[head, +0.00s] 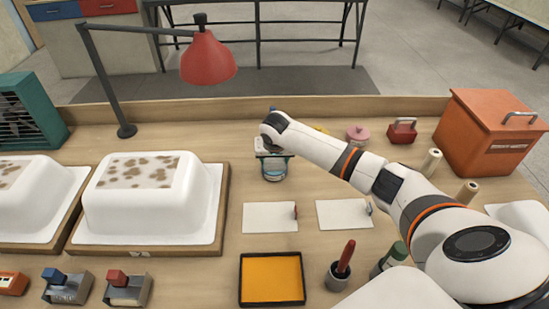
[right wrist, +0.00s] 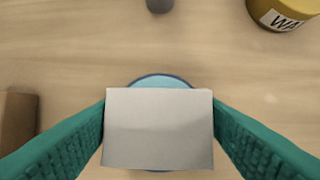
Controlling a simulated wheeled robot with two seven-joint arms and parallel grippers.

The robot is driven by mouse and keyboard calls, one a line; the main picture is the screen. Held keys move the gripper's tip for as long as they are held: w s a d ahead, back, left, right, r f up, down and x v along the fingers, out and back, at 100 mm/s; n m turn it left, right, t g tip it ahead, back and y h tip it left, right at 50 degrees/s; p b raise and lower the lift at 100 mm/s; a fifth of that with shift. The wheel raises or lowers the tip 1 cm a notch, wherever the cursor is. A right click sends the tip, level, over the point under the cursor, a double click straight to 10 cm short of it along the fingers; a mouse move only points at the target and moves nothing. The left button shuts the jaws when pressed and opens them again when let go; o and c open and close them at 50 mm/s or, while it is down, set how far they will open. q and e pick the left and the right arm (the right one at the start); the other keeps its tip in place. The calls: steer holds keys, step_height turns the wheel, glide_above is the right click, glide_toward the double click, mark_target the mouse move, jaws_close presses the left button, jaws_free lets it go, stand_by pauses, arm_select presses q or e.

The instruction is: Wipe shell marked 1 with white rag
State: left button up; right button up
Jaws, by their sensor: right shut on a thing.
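My right gripper (right wrist: 158,128) has teal fingers and is shut on a flat, pale grey-white rectangular piece (right wrist: 158,140), which looks like the white rag. It is held over a round blue dish (right wrist: 160,80), partly hidden behind it; I cannot tell if they touch. In the head view my right gripper (head: 272,160) is at the middle of the bench. Two white shells stand on wooden bases at the left, a nearer whole one (head: 150,212) and one cut by the left edge (head: 25,210). Both have brown blotches on top. I cannot read a number on either. My left gripper is out of view.
A red lamp (head: 208,58) stands behind the shells. Two white cards (head: 270,217) (head: 344,213), an orange tray (head: 270,278) and a cup with a red-handled tool (head: 340,275) lie in front. A yellow tin (right wrist: 280,12) and orange box (head: 490,130) are farther right.

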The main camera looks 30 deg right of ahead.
steer(key=shift+f+p, duration=0.1)
steer(key=shift+p, duration=0.4)
stand_by(1.6)
step_height(320, 180, up, 7)
steer(key=p, duration=0.8)
stand_by(0.5)
